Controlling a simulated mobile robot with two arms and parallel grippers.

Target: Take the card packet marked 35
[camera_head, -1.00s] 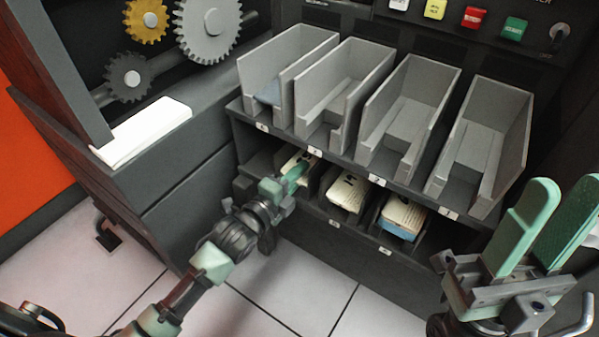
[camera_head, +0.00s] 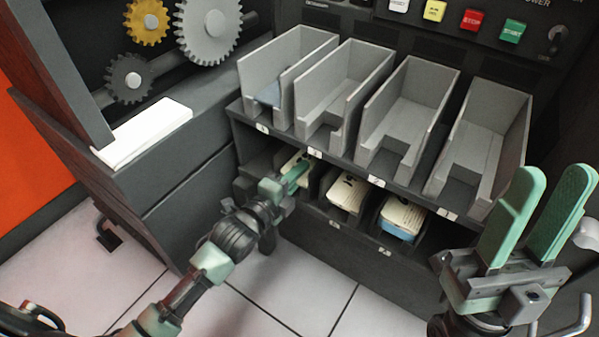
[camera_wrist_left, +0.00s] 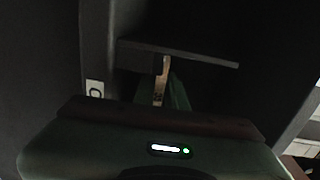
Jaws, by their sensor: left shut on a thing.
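My left gripper (camera_head: 292,178) reaches into the left compartment of the lower shelf. It is shut on a cream card packet (camera_head: 299,161), seen edge-on between the green fingers in the left wrist view (camera_wrist_left: 161,83). The packet's marking cannot be read, and much of it is hidden by the gripper and shelf. A second cream packet (camera_head: 346,193) lies in the middle compartment, and a cream and blue packet (camera_head: 402,217) lies in the right one. Their marks are too small to tell. My right gripper (camera_head: 548,180) is open and empty at the right.
Several open grey bins (camera_head: 412,105) stand on the upper shelf (camera_head: 320,160), just above the compartments. Dividers and the shelf edge lie close around my left gripper. A white block (camera_head: 145,132) rests on the dark ledge at left. The tiled floor (camera_head: 300,285) in front is clear.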

